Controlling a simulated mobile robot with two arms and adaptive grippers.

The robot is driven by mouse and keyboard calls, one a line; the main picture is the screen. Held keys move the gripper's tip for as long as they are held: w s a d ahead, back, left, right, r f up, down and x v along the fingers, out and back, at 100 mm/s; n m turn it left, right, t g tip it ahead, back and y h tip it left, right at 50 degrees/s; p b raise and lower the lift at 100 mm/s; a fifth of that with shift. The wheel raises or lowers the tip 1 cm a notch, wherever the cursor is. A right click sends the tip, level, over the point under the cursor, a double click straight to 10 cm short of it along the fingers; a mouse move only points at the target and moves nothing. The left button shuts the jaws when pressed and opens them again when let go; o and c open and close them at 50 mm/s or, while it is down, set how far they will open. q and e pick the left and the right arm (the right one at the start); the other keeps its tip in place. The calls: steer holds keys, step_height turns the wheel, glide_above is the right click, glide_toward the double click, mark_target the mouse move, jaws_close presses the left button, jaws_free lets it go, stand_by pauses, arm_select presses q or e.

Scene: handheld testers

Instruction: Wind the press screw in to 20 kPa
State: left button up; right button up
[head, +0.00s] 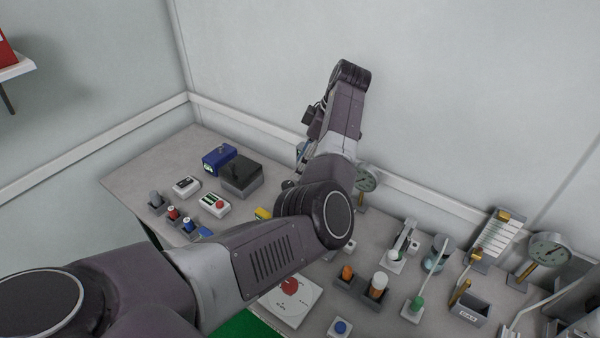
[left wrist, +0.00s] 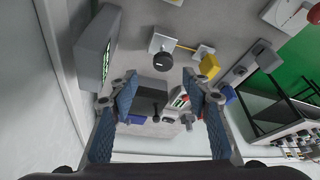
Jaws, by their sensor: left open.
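A round dial gauge (head: 366,178) stands at the back of the bench, partly behind my left arm in the head view; its reading is too small to tell. In the left wrist view a black round knob (left wrist: 163,62) sits beside a pale block (left wrist: 165,42) with a thin yellow rod leading from it. I cannot tell for sure which part is the press screw. My left gripper (left wrist: 163,92) is open and empty, its blue-padded fingers apart, with the knob beyond their tips. In the head view my arm mostly hides this gripper. My right gripper is not in view.
A dark grey box (head: 241,176) and a blue tester (head: 218,157) stand at the back left. A red-dial plate (head: 291,297) lies near the front. A larger gauge (head: 548,248) is at the right. A tall grey device (left wrist: 98,45) stands close by my left finger. The wall is behind.

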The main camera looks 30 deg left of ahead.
mark_target(289, 184)
arm_select(q)
steer(key=x, duration=0.4)
steer(key=p+x, duration=0.1)
steer(key=x, duration=0.2)
steer(key=shift+s+f, duration=0.1)
steer(key=shift+s, duration=0.3)
